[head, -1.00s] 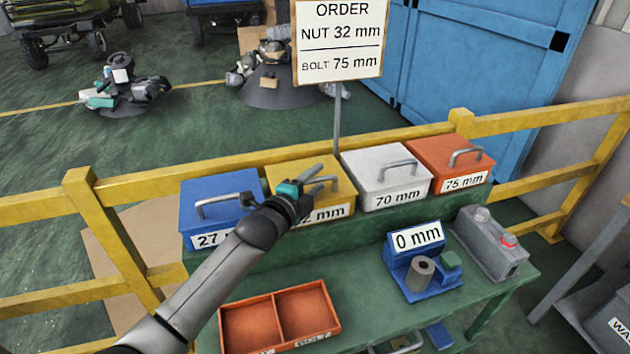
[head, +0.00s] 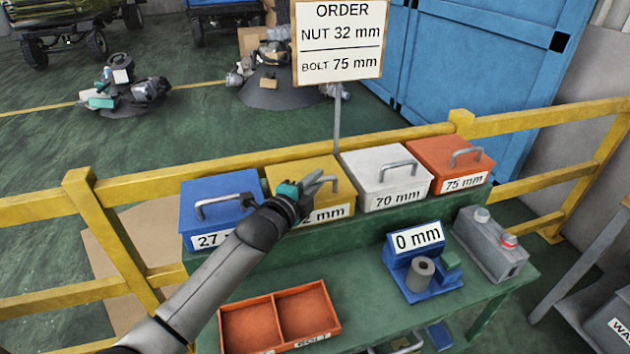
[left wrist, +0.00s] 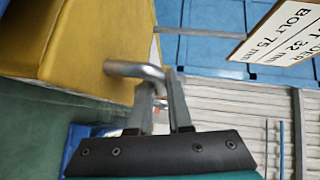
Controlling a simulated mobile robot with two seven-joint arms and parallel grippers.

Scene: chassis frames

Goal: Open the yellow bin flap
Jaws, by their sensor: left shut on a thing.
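The yellow bin (head: 290,173) stands on the raised shelf of the green bench, between the blue and white bins. Its flap looks closed, and its label is partly hidden by my left arm. My left gripper (head: 318,183) is at the flap's handle (head: 334,184), shut on it. In the left wrist view the gripper's fingers (left wrist: 165,100) close around the grey metal handle (left wrist: 137,69), beside the yellow flap (left wrist: 85,45). My right gripper is not in view.
A blue bin (head: 215,184), a white bin (head: 385,163) and an orange bin (head: 455,148) share the shelf. A yellow rail runs behind.

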